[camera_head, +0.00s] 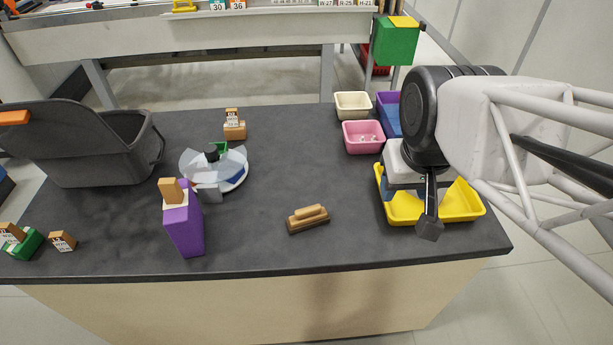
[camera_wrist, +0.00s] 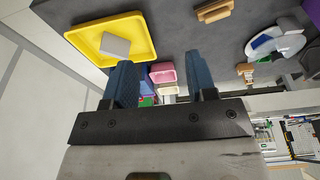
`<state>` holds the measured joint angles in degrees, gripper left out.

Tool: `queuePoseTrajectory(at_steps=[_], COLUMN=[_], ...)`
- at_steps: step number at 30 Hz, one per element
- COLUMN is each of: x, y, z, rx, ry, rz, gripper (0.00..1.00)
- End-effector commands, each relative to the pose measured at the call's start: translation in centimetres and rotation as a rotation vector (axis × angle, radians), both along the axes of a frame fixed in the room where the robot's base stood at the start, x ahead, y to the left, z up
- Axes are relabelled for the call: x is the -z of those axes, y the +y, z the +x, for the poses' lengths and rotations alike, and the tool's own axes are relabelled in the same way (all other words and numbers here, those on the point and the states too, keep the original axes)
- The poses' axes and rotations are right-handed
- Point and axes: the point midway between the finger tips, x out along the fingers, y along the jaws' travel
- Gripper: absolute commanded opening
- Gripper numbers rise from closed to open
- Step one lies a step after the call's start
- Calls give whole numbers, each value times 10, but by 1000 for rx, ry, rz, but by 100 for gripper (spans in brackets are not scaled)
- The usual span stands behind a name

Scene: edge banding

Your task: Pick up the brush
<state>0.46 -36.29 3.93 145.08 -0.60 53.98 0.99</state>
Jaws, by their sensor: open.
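The brush (camera_head: 308,219) is a small brown wooden block with a raised handle. It lies on the dark table near the front edge, right of centre. It also shows at the top of the wrist view (camera_wrist: 213,11). My gripper (camera_head: 430,230) is over the yellow tray, to the right of the brush and apart from it. In the wrist view, its two blue fingers (camera_wrist: 161,80) are spread apart with nothing held between them.
The yellow tray (camera_head: 402,212) holds a grey-white block. Pink (camera_head: 363,143) and cream (camera_head: 352,105) bins stand behind. A purple box (camera_head: 184,230), a white round dish (camera_head: 238,180) and a dark grey bin (camera_head: 85,150) are to the left. The table around the brush is clear.

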Motion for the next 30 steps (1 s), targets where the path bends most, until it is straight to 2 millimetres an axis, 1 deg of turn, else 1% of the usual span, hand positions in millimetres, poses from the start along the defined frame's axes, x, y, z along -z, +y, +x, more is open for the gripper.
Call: queuePoseTrajectory(at_steps=[8,9,11,23,26,30], x=[0,0,0,2,7,18], y=[0,0,0,1,3,6], z=[0,0,0,1,4,10], rx=[0,0,0,-15,-42,-113], ry=[0,0,0,10,30,74], rz=[0,0,0,-11,-32,-86], gripper=[52,53,61,61,61,61])
